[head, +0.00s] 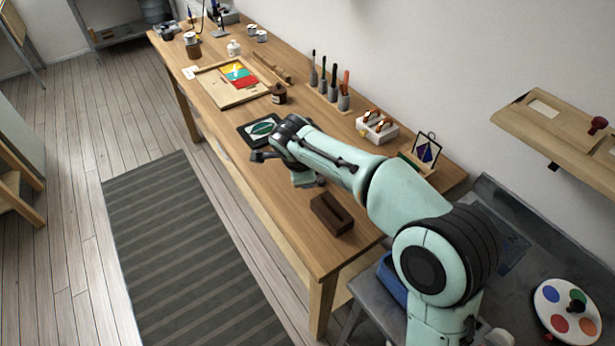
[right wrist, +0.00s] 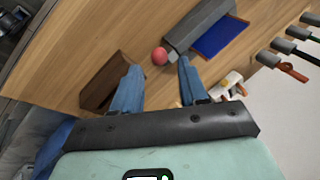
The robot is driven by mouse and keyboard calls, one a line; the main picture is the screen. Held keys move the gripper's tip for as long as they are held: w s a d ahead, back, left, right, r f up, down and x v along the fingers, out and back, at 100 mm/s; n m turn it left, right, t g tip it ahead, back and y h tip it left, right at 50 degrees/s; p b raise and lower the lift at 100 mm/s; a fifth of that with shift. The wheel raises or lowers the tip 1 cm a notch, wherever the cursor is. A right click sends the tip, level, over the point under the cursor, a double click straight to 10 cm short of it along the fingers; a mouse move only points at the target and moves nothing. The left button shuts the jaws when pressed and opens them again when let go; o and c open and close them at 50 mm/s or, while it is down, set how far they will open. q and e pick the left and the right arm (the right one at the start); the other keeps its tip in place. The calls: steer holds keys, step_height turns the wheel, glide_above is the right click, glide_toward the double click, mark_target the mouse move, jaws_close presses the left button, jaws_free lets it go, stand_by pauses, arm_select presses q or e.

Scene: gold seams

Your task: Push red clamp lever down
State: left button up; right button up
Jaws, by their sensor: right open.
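A red ball knob (right wrist: 160,56), which looks like the end of the clamp lever, shows in the right wrist view. It sits at the near end of a grey block with a blue panel (right wrist: 222,38) on the tabletop. My right gripper (right wrist: 158,70) is open and empty, its two blue fingers spread on either side of the knob in the picture. I cannot tell whether a finger touches it. In the head view my right arm hides the knob and grey block. My left gripper is not in view.
A dark brown slotted block (head: 332,213) stands at the bench's near end, left of my fingers in the wrist view. A white tool holder (head: 377,128) and several tool cups (head: 343,101) line the wall side.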

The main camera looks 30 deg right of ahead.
steer(key=v, duration=0.7)
steer(key=shift+r, duration=0.25)
steer(key=shift+s, duration=0.15)
